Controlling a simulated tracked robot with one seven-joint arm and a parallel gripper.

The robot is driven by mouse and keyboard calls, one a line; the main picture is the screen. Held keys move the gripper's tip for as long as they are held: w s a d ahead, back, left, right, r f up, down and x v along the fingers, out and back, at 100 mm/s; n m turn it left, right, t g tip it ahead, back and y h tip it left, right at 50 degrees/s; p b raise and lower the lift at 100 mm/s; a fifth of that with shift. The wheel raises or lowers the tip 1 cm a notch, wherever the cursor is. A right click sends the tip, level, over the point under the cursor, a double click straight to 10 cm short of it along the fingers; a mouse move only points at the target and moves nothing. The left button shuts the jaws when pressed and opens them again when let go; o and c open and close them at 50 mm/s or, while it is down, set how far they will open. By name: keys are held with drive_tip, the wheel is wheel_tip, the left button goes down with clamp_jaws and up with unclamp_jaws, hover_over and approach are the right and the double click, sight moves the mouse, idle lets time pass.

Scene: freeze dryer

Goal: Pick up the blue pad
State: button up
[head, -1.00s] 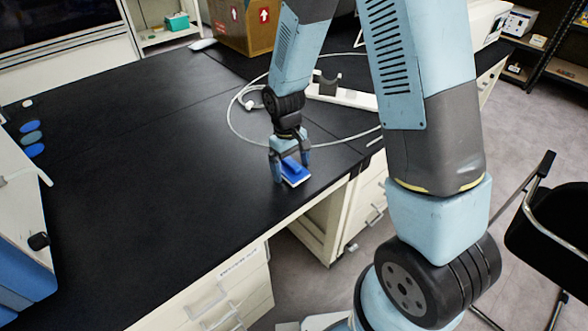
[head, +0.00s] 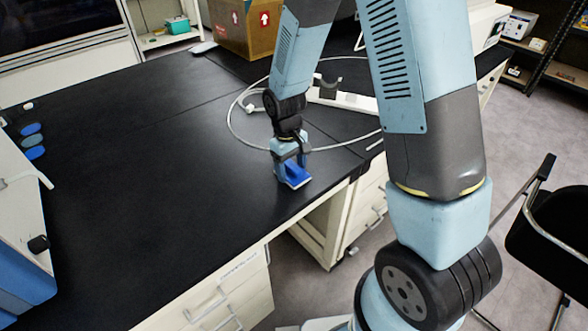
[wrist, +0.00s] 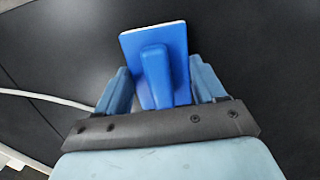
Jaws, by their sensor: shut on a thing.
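The blue pad (head: 296,174) is a flat blue rectangle with a pale edge and a raised blue grip on top. It is at the front right part of the black bench top. In the wrist view the pad (wrist: 178,48) lies between the two light-blue fingers. My gripper (head: 290,170) points down at the bench and is shut on the pad's raised grip. In the wrist view my gripper (wrist: 160,90) hides the near end of the pad. I cannot tell whether the pad still touches the bench.
A white cable (head: 232,128) loops on the black bench (head: 130,190) behind my gripper. A white holder (head: 345,97) and a cardboard box (head: 245,30) stand farther back. Blue discs (head: 32,140) lie at the far left. The middle of the bench is clear.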

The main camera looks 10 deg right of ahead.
sight(292, 166)
drive_tip(key=shift+r, duration=0.35)
wheel_tip(292, 166, up, 2)
drive_tip(key=shift+r, duration=0.2)
drive_tip(key=s+a+r, duration=0.4)
drive_tip(key=s+r, duration=0.5)
drive_tip(key=s, duration=0.4)
drive_tip(key=shift+s+a+r, duration=0.15)
drive_tip(key=shift+a+r, duration=0.05)
drive_tip(key=shift+r, duration=0.2)
drive_tip(key=o, duration=0.4)
drive_tip(key=shift+c, duration=1.4)
